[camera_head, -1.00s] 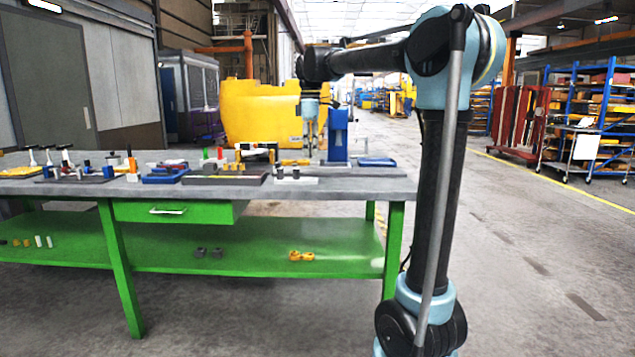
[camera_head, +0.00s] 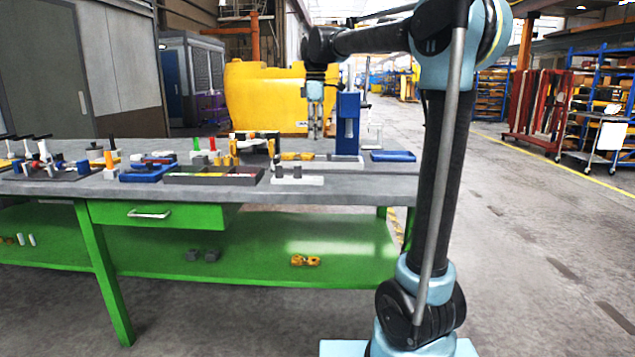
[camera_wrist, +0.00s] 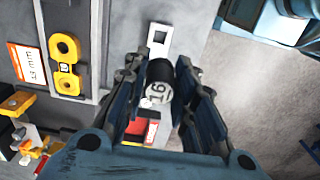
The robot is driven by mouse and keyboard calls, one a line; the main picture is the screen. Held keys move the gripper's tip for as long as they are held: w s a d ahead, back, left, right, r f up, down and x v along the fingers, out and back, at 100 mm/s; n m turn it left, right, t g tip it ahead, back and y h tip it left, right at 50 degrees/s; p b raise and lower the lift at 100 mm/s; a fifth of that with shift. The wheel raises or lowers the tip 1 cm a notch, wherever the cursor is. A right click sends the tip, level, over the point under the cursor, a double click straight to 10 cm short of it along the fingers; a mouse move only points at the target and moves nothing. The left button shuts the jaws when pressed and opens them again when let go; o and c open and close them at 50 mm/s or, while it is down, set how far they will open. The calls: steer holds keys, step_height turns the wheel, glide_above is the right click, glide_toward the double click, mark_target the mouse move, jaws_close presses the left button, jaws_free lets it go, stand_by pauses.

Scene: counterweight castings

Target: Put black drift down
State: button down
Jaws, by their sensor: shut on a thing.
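The black drift (camera_wrist: 159,72) is a short black cylinder with a pale end face marked 16, seen in the wrist view. My gripper (camera_wrist: 160,80) is shut on it, with one finger on each side. In the head view my gripper (camera_head: 315,132) points down over the right part of the grey workbench (camera_head: 335,186), beside a blue upright block (camera_head: 347,125). The drift is too small to make out there. A light plate with a square hole (camera_wrist: 150,49) lies just beyond the drift in the wrist view. Whether the drift touches anything below cannot be told.
A yellow two-hole part (camera_wrist: 66,82) and an orange-edged label (camera_wrist: 27,63) lie left in the wrist view. Trays and small tools crowd the bench's left and middle. A blue tray (camera_head: 393,156) lies at the right end. Bare bench shows along the front.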

steer(key=shift+w+d, duration=0.1)
steer(key=shift+f, duration=0.15)
step_height(320, 180, down, 14)
steer(key=shift+r, duration=0.15)
stand_by(0.7)
steer(key=c, duration=1.3)
jaws_free()
